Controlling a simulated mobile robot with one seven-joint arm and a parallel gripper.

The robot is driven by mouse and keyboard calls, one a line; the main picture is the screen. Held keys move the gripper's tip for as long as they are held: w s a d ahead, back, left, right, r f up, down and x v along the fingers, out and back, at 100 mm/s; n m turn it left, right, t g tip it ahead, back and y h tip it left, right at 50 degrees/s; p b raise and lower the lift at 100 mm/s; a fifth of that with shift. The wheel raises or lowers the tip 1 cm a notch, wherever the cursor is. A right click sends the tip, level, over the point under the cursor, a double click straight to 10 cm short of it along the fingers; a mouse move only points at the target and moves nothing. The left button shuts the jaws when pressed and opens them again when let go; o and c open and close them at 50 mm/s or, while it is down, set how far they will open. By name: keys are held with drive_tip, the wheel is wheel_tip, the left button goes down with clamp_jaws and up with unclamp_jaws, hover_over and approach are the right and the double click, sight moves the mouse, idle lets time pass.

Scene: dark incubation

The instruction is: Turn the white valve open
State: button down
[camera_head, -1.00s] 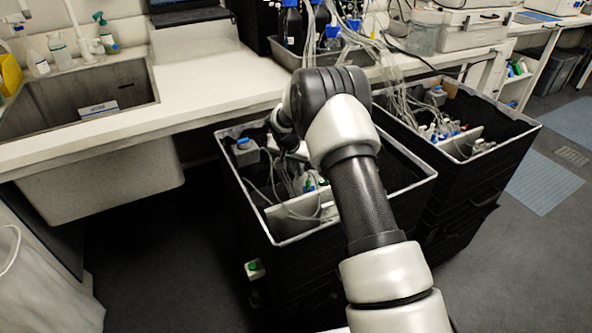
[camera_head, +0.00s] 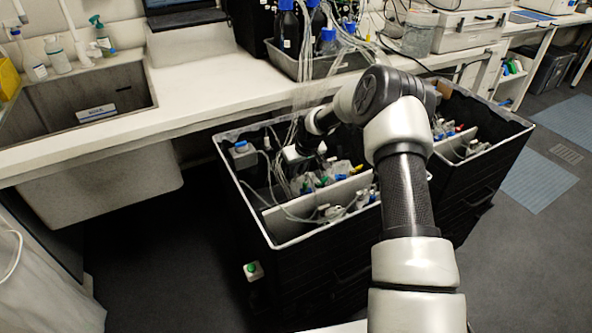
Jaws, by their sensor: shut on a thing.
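The near black bin (camera_head: 228,170) holds tubes and small bottles with coloured caps. My gripper (camera_head: 300,158) reaches down into its back part, beside the tubing. A small white piece (camera_head: 291,154) shows at the gripper. It may be the white valve, but it is too small to tell. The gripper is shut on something. Its fingertips and grip are too small to make out, and I cannot read how far the valve is turned.
A second black bin (camera_head: 500,165) stands close on the right. A light divider (camera_head: 345,192) crosses the near bin. Loose tubes hang from blue-capped bottles (camera_head: 327,40) on the bench (camera_head: 200,85). A sink (camera_head: 85,108) is at left. The floor in front is clear.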

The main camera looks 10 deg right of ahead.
drive_tip(key=shift+n, duration=0.6)
drive_tip(key=c, duration=2.1)
unclamp_jaws()
drive_tip(key=shift+r, duration=0.1)
drive_tip(key=p+v, duration=0.1)
drive_tip(key=v, duration=0.4)
drive_tip(key=p+v, duration=0.1)
drive_tip(key=v, duration=0.5)
drive_tip(key=p+v, duration=0.1)
drive_tip(key=v, duration=0.5)
drive_tip(key=shift+w+d+r, duration=0.1)
drive_tip(key=shift+d+r, duration=0.1)
drive_tip(key=shift+d, duration=0.15)
